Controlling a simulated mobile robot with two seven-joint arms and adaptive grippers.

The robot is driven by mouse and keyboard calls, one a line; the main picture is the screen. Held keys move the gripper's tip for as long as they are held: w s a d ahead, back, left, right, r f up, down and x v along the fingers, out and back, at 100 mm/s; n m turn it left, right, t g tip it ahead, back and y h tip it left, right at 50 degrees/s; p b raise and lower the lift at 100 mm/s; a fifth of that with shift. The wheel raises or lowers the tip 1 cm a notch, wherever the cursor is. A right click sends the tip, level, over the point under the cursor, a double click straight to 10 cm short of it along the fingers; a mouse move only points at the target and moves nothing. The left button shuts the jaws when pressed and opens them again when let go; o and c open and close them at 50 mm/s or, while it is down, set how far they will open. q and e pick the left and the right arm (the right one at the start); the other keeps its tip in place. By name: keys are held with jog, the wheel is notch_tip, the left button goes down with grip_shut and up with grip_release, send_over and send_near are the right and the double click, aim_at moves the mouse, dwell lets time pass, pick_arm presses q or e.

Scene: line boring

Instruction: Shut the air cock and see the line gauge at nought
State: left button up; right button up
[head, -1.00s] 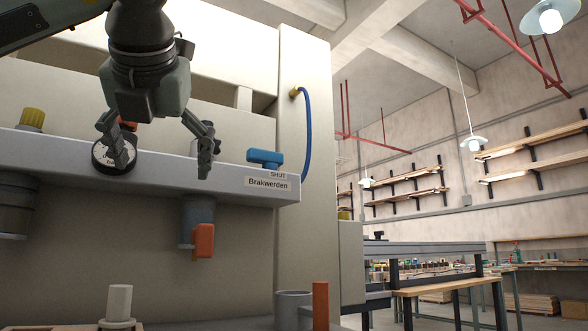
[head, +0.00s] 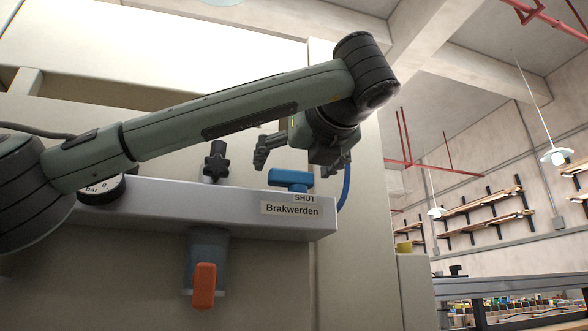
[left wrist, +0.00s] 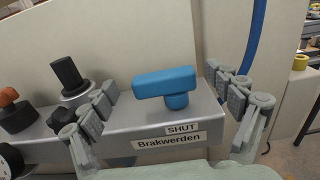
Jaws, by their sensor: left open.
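The air cock has a blue handle (head: 290,178) on top of the right end of a grey manifold bar (head: 160,195), above labels reading "SHUT" and "Brakwerden". The handle lies roughly along the bar. In the left wrist view the blue handle (left wrist: 166,84) stands between my open fingers, with gaps on both sides. My left gripper (head: 297,165) is open, just above and around the cock. The line gauge (head: 102,189), black-rimmed with a white face, is mostly hidden behind my left arm; its needle cannot be read. My right gripper is not in view.
A black knob (head: 215,160) stands on the bar left of the cock. A blue hose (head: 345,187) runs beside the bar's right end. A bowl (head: 207,247) with an orange lever (head: 204,285) hangs below. Workbenches stand far right.

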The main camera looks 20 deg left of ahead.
pick_arm(q)
jog(key=shift+x, duration=1.5)
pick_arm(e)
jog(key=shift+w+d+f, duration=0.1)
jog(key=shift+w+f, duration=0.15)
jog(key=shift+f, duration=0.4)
pick_arm(q)
jog(key=shift+d, duration=0.1)
jog(key=c, duration=1.2)
